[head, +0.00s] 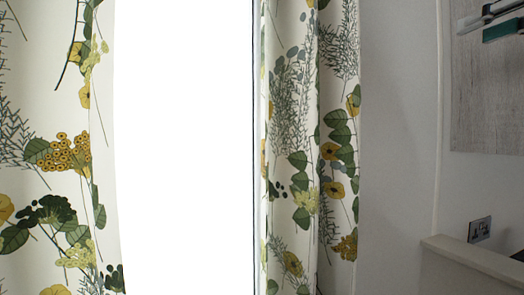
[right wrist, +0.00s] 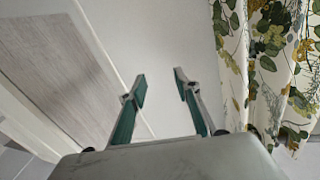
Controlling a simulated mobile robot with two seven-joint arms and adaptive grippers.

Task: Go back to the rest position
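My right gripper (head: 474,30) enters the head view at the top right corner, only partly in frame. Its grey fingers with dark green pads lie in front of a grey wood-look panel. In the right wrist view the two fingers of my right gripper (right wrist: 160,85) stand apart with nothing between them. My left gripper is in neither view.
A bright window (head: 185,140) stands between floral curtains, one on the left (head: 60,200) and one on the right (head: 310,150). A grey panel (head: 490,110), a wall socket (head: 479,230) and a pale ledge (head: 475,260) are at the right. No loose objects show.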

